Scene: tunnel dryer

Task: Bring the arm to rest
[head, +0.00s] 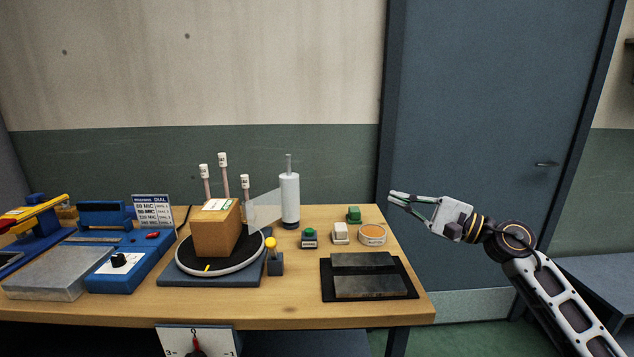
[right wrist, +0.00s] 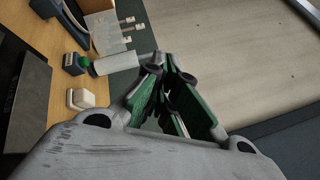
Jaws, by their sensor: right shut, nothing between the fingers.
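My right gripper (head: 392,198) is in the head view, raised beyond the table's right end, in front of the blue door. Its fingers point left and are shut with nothing between them. In the right wrist view my right gripper (right wrist: 168,92) shows its green-lined fingers closed together, touching nothing. My right arm reaches up from the lower right corner of the head view. My left gripper is not in view.
Space around my right gripper is clear.

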